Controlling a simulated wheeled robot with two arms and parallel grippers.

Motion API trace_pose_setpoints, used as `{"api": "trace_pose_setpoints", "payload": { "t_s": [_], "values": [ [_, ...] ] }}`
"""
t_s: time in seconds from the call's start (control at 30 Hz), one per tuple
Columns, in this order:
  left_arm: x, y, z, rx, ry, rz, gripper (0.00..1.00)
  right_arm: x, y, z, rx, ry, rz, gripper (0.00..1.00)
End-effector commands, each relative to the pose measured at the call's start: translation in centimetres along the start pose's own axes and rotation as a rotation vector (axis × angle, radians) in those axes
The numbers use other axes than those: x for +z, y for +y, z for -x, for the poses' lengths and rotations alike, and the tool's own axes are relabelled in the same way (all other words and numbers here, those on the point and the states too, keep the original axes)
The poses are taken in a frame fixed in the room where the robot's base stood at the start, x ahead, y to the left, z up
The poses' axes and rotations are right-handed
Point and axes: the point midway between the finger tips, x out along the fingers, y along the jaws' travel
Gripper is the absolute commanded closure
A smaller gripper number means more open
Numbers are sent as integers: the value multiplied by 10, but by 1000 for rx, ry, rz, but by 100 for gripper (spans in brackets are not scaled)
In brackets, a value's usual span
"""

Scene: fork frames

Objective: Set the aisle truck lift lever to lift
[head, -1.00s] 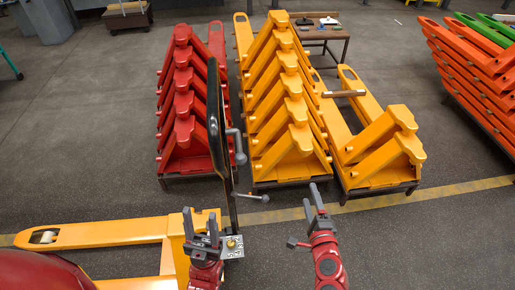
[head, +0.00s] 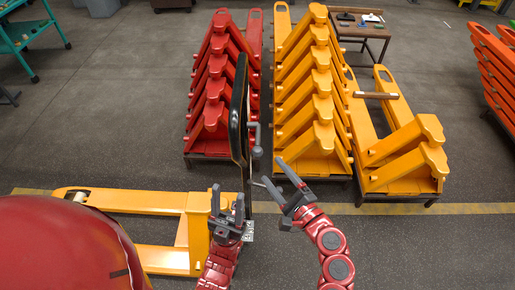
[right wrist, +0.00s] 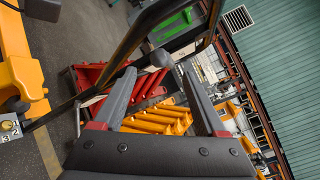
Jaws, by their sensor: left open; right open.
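The yellow aisle truck (head: 120,201) stands at the left in the head view. Its black handle (head: 238,110) rises upright, seen nearly edge-on, and carries a grey crank-like lever (head: 254,140). A small numbered plate (head: 249,231) sits at the handle's foot; in the right wrist view it (right wrist: 9,126) lies below a dark knob (right wrist: 17,104). I cannot tell which control is the lift lever. My right gripper (head: 280,182) is open and empty, just right of the handle, tilted left. My left gripper (head: 227,202) is open before the truck's body.
Red pallet trucks (head: 210,95) and yellow ones (head: 310,95) are stacked behind the handle. More yellow ones (head: 410,150) stand further right. A wooden table (head: 365,30) is at the back. The floor at the front right is clear.

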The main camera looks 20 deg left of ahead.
Motion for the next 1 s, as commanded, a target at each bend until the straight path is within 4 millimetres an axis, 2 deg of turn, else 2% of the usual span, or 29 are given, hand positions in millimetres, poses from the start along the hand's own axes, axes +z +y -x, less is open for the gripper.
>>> {"api": "trace_pose_setpoints", "payload": {
  "t_s": [0.03,0.3,0.5,0.7,0.93,0.97,1.0],
  "values": [
    [-1,0,-8,0,0,0,50,2,-2,-11,4,0,0,26],
    [-4,-1,-23,0,0,0,50,2,-2,-61,2,-1,1,26],
    [-5,-1,-29,0,0,0,50,1,-1,-85,1,0,1,26],
    [-5,-2,-30,0,0,0,50,-1,0,-94,-1,2,0,26],
    [-5,-2,-30,0,0,0,50,-1,0,-94,-1,3,0,26],
    [-5,-2,-30,0,0,0,50,-1,0,-94,-1,3,0,28],
    [-5,-2,-30,0,0,0,50,-1,0,-94,-1,3,0,35]
  ]
}}
